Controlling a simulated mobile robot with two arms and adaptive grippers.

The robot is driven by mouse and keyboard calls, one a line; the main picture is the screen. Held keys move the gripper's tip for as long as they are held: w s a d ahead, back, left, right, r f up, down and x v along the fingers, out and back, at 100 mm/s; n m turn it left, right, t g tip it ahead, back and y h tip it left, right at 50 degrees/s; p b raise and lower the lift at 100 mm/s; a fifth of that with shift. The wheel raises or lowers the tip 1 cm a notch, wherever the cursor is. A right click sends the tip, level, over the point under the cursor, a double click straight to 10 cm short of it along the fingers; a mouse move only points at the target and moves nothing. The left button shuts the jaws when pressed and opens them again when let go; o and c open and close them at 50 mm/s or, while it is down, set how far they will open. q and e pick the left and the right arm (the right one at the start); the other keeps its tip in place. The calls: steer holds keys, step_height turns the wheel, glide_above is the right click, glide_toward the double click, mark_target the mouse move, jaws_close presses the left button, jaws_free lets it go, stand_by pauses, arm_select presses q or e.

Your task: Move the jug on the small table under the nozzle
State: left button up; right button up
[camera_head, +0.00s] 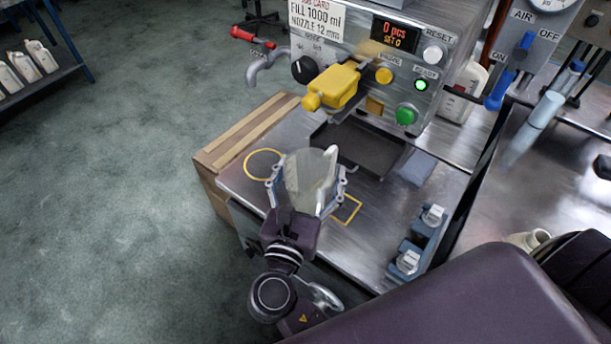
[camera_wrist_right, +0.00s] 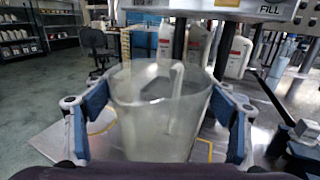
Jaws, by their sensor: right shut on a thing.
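A clear, empty-looking jug (camera_head: 306,178) with a pale handle is between the fingers of my right gripper (camera_head: 306,190). The gripper is shut on it from both sides. In the wrist view the jug (camera_wrist_right: 160,115) fills the gap between the blue-padded fingers (camera_wrist_right: 160,125). The jug is over the small metal table (camera_head: 245,190), between a yellow circle (camera_head: 264,164) and a yellow square (camera_head: 347,210). I cannot tell whether its base touches the table. My left gripper is not in view.
The filling machine (camera_head: 330,40) stands at the table's back, with a yellow block (camera_head: 335,85) on its front and a dark recess (camera_head: 360,150) below. Blue-grey clamps (camera_head: 420,240) sit at the table's right. Open floor lies further left.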

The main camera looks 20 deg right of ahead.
mark_target(326, 161)
steer(key=shift+w+d+b, duration=0.2)
steer(key=shift+w+d, duration=0.35)
steer(key=shift+d, duration=0.35)
steer(key=shift+w+d+b, duration=0.15)
steer(key=shift+w+d, duration=0.35)
steer(key=shift+d, duration=0.45)
steer(key=shift+w+d+b, duration=0.2)
steer(key=shift+w+d, duration=0.35)
steer(key=shift+d, duration=0.35)
steer(key=shift+f+p, duration=0.1)
steer(key=shift+p, duration=0.25)
steer(key=o, duration=1.7)
steer(key=shift+f, duration=0.1)
